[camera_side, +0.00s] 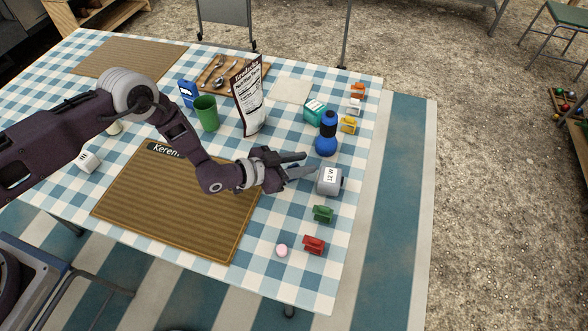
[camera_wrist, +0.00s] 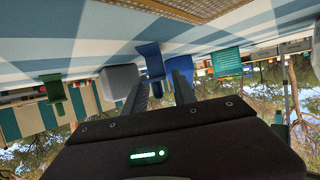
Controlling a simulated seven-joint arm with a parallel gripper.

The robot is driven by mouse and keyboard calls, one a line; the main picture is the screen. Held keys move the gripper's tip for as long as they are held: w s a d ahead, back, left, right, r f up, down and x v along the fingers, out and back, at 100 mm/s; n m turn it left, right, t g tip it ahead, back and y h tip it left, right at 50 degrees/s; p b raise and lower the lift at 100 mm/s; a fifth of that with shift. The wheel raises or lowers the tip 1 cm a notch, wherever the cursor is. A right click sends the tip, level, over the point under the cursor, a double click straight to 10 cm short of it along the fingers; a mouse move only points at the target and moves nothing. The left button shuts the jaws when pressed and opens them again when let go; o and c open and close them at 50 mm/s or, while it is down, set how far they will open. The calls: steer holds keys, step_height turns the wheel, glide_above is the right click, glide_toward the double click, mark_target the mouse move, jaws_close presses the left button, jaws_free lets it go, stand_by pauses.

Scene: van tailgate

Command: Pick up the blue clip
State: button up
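A blue clip (camera_wrist: 151,60) shows in the wrist view, just beyond the gap between my fingertips and nearer the left finger.
A green clip (camera_side: 323,214), red clip (camera_side: 314,245) and yellow clip (camera_side: 348,125) sit near the table's right edge. A teal box (camera_side: 314,111) stands behind.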

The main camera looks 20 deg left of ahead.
steer(key=shift+w+d+f, duration=0.1)
steer(key=shift+w+d, duration=0.15)
jaws_close()
